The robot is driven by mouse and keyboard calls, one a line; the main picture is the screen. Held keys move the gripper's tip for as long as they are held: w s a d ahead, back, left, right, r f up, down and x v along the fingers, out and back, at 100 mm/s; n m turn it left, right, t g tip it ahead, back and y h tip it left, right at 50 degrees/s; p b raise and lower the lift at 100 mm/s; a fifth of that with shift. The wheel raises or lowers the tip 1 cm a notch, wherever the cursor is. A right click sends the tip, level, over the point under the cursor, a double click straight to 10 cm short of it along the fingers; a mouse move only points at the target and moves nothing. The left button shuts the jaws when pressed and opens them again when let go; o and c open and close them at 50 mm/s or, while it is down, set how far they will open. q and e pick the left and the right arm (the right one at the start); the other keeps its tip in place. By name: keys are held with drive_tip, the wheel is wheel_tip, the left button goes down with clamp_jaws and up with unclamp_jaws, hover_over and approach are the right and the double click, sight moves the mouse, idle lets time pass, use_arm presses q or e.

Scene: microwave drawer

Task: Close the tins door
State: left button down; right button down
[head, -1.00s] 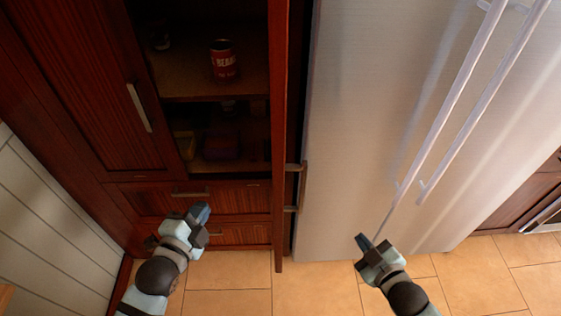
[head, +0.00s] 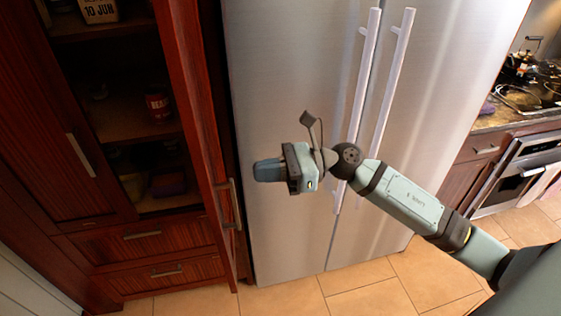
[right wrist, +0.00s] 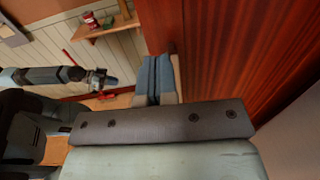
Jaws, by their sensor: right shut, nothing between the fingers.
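The tins door (head: 192,110) is a tall red-brown wood door. It stands open, nearly edge-on in the head view, with a metal handle (head: 235,205) low on it. A red tin (head: 157,105) sits on a shelf inside the cupboard. My right gripper (head: 256,170) is shut and empty, to the right of the door and in front of the fridge. In the right wrist view its shut fingers (right wrist: 154,80) point along a red-brown wood panel (right wrist: 240,50); contact cannot be told. My left gripper (right wrist: 107,80) shows small at the left there; its jaws are unclear.
The steel fridge (head: 285,60) stands right of the door. Drawers (head: 140,240) lie below the open cupboard, and a closed wood door (head: 45,130) is at its left. A stove and oven (head: 525,165) are at the far right. The tiled floor (head: 380,285) in front is clear.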

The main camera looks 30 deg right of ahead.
sight(211, 178)
drive_tip(key=p+x, duration=0.2)
drive_tip(key=x, duration=0.4)
drive_tip(key=shift+a+r, duration=0.15)
drive_tip(key=shift+a, duration=0.05)
drive_tip(key=shift+w+a+p, duration=0.25)
drive_tip(key=shift+a+p, duration=0.1)
drive_tip(key=shift+a, duration=0.25)
drive_tip(key=shift+a+f, duration=0.1)
drive_tip(key=shift+f, duration=0.1)
drive_tip(key=shift+w+a, duration=0.1)
